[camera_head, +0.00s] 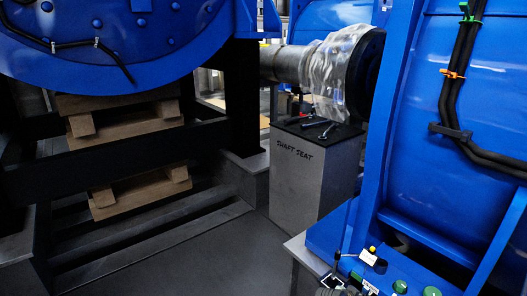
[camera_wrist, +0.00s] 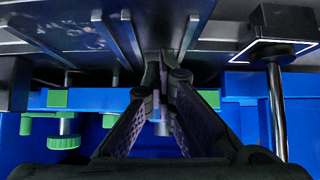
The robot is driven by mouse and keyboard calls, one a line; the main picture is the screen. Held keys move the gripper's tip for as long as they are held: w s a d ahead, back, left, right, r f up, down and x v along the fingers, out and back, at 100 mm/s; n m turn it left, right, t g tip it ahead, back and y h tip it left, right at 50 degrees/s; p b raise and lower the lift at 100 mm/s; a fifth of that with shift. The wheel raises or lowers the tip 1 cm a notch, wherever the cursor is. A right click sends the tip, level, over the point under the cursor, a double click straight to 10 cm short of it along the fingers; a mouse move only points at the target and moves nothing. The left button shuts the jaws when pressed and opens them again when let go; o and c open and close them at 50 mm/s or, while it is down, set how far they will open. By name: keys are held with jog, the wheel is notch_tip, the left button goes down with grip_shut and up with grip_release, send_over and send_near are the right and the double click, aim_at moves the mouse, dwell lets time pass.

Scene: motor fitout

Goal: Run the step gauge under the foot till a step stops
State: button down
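My gripper (camera_wrist: 163,82) reaches forward in the wrist view, its two fingertips drawn close together. A thin dark piece (camera_wrist: 163,66) shows between the tips and appears to be the step gauge; its steps cannot be made out. The tips are at the underside of a dark grey ribbed structure (camera_wrist: 95,30), over a blue frame (camera_wrist: 225,86). I cannot tell which part is the foot, or whether the piece touches it. In the head view my gripper is not clearly visible; the blue motor housing (camera_head: 455,165) fills the right side.
Green knobs and blocks (camera_wrist: 63,142) sit on the left of the wrist view. A shiny rod (camera_wrist: 277,110) under a white-outlined black plate (camera_wrist: 275,48) stands at right. In the head view are a grey block marked SHAFT SEAT (camera_head: 305,180), wooden supports (camera_head: 140,190) and clear floor (camera_head: 215,260).

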dwell(0.3)
jog(key=shift+s+a+p, duration=0.55)
jog(key=shift+s+a, duration=0.1)
jog(key=shift+a, duration=0.2)
jog(key=shift+s+a+p, duration=0.55)
jog(key=shift+s+a, duration=0.05)
jog(key=shift+a, duration=0.2)
jog(key=d+r+p+v, duration=0.1)
jog(key=p+v, duration=0.5)
jog(key=v, duration=0.1)
jog(key=shift+w, duration=0.4)
jog(key=shift+r, duration=0.1)
